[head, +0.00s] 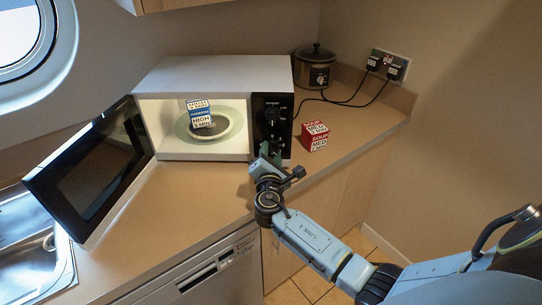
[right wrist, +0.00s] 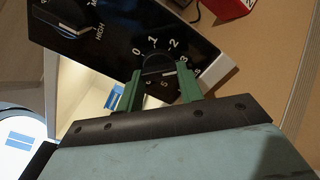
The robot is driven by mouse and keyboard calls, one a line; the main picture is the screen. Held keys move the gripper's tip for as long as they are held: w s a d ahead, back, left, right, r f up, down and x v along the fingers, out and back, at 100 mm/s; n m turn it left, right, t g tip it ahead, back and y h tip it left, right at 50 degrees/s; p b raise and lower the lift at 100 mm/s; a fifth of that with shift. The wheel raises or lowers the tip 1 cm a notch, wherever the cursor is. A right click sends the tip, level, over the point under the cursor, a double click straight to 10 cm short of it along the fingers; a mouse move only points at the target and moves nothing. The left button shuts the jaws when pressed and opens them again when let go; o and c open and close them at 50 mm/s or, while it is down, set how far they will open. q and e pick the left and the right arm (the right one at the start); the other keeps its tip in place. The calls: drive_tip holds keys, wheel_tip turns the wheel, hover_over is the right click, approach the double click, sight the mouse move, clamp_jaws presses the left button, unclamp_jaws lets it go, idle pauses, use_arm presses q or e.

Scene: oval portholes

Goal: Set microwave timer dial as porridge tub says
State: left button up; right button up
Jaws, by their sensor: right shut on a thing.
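The porridge tub (head: 200,114), blue and white, stands on the plate inside the open microwave (head: 215,75); its label appears to read HIGH, 3 MIN. The timer dial (right wrist: 158,68) is the lower knob on the black control panel. My right gripper (right wrist: 160,86) is shut on it, one green finger on each side. The dial's white mark points right, near the 3; the exact setting is unclear, with a finger covering nearby numbers. In the head view my right gripper (head: 268,153) hides the dial. The power knob (right wrist: 64,20) above it has its mark towards HIGH. My left gripper is not in view.
A red soup box (head: 315,136) stands right of the microwave. A slow cooker (head: 314,68) is behind it, its cables running to the wall socket (head: 388,65). The microwave door (head: 92,165) is swung open left, towards the sink (head: 32,250). The front worktop is clear.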

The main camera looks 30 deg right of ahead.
drive_tip(key=o, duration=1)
drive_tip(key=v, duration=1.3)
drive_tip(key=shift+s+b, duration=0.2)
drive_tip(key=shift+b, duration=0.1)
